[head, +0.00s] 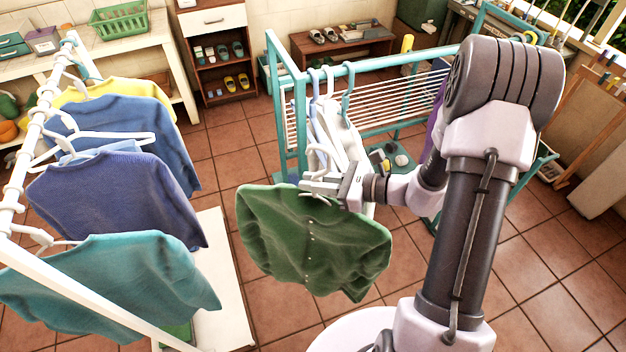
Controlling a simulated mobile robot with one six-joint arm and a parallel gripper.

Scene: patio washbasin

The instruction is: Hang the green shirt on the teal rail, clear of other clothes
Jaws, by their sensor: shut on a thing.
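The green shirt (315,245) hangs in the air on a hanger, in the middle of the head view. My gripper (312,187) is shut at the shirt's top, at the hanger; the exact grip is too small to make out. The teal rail (385,64) runs along the top of the teal rack behind and above the shirt. White clothes (343,135) hang from several hangers near its left end. Something purple (434,120) hangs farther right, mostly hidden by my arm.
A white rack (17,180) at the left holds yellow, blue and teal clothes (120,275) on white hangers. The rail between the white clothes and my arm looks bare. A shoe cabinet (215,50) and a low bench (340,47) stand at the back.

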